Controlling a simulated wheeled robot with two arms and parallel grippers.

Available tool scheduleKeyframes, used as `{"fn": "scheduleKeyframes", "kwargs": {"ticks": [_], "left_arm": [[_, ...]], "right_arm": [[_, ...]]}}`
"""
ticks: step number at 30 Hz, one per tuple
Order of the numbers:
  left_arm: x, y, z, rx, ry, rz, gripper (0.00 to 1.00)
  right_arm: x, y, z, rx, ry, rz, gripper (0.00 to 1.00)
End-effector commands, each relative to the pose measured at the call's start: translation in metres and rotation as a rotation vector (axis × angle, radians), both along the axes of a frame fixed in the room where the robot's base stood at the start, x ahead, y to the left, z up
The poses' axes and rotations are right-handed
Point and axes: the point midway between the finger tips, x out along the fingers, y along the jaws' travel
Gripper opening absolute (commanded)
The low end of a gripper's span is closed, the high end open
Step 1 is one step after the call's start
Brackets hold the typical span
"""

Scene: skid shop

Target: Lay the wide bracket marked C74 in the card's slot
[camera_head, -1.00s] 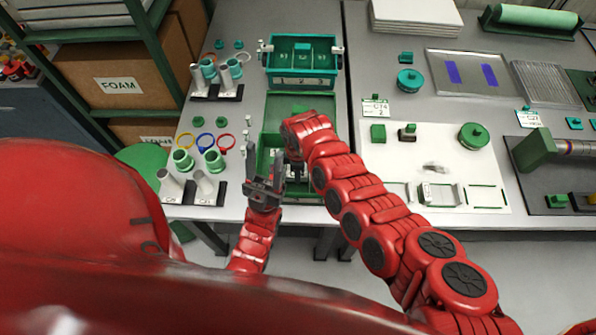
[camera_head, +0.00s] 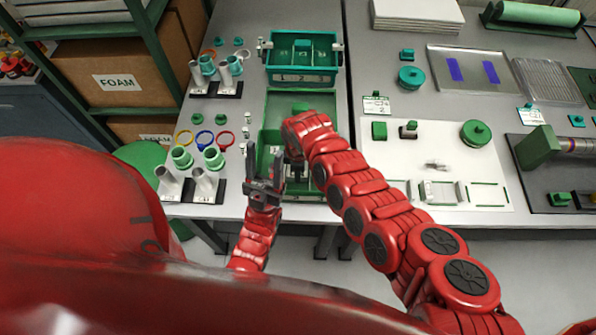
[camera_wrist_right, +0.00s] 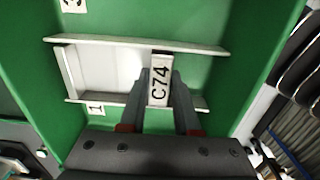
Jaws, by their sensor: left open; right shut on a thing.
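A white bracket (camera_wrist_right: 100,68) with two long raised flanges lies in a green bin in the right wrist view. Its upright tab reads C74 (camera_wrist_right: 159,82). My right gripper (camera_wrist_right: 160,72) is shut on this tab. In the head view my right gripper (camera_head: 297,168) points down into the green bin (camera_head: 300,100), and my arm hides much of the bracket. My left gripper (camera_head: 265,153) is open and empty, fingers up, beside the bin's left side. The white card (camera_head: 470,165) lies to the right, with green-edged slot outlines (camera_head: 487,195) along its front. A metallic bracket-like piece (camera_head: 440,192) sits among them.
A C74 label (camera_head: 376,105) stands behind the card. Green blocks and a round knob (camera_head: 475,133) sit on the card's back part. A teal divided bin (camera_head: 302,60) stands behind the green bin. Tubes and rings (camera_head: 203,138) are at left.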

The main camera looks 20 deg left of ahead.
Motion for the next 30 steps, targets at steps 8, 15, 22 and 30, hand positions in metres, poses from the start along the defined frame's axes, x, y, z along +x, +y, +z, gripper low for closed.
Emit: {"fn": "scheduleKeyframes", "kwargs": {"ticks": [8,15,22,30], "left_arm": [[0.0000,0.0000,-0.0006,0.000,0.000,0.000,0.50],[0.0001,0.0000,-0.0032,0.000,0.000,0.000,0.50],[0.0000,0.0000,-0.0028,0.000,0.000,0.000,0.50],[0.0000,0.0000,-0.0028,0.000,0.000,0.000,0.50]], "right_arm": [[0.0003,0.0002,-0.0006,0.000,-0.001,0.000,0.00],[-0.0003,-0.0005,-0.0040,-0.001,0.001,0.001,0.00],[-0.0003,-0.0001,-0.0038,0.000,0.000,0.000,0.33],[-0.0003,-0.0001,-0.0038,0.000,0.000,0.000,0.66]]}}
